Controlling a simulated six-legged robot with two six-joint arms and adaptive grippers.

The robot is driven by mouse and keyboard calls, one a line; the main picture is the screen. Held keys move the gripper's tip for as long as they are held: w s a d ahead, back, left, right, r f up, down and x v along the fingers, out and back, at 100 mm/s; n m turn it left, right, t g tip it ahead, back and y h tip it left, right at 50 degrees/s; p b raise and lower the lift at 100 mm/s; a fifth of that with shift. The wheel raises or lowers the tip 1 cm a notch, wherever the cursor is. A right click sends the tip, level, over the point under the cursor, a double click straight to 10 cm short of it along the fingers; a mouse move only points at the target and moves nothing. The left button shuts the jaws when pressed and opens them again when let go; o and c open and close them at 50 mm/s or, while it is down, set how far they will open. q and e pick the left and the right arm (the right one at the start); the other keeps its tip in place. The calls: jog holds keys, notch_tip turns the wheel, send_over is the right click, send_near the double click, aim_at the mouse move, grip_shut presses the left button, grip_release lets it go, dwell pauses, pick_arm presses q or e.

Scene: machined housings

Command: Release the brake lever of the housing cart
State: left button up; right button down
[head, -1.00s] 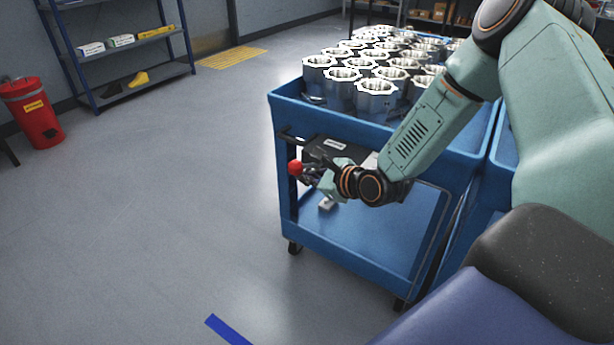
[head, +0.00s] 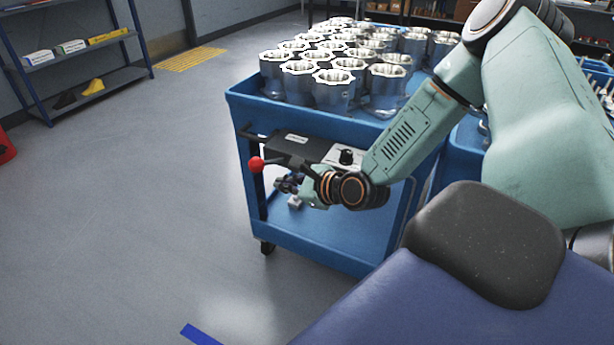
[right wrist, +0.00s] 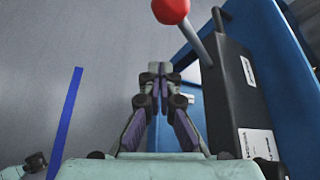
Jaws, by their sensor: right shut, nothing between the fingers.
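The blue housing cart (head: 330,247) stands in the middle of the head view, with rows of machined housings (head: 333,88) on its top. The brake lever (head: 256,164) has a red ball knob on a metal rod and sticks out at the cart's near left side. In the right wrist view the brake lever (right wrist: 171,10) rises from a dark box at the upper right. My right gripper (head: 283,184) is shut and empty, below and to the right of the knob, apart from it. It also shows in the right wrist view (right wrist: 161,68). My left gripper is not in view.
A dark brake box (head: 300,146) with labels and a black knob is fixed under the cart's top tray. A small pale block (head: 295,202) sits on the lower shelf. Open floor lies left of the cart, with a shelf rack (head: 85,95) at the back left.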

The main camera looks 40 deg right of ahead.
jog(key=d+p+v, duration=0.1)
jog(key=p+v, duration=0.4)
jog(key=v, duration=0.1)
jog(key=shift+r+p, duration=0.15)
jog(key=shift+p, duration=0.25)
dwell(0.5)
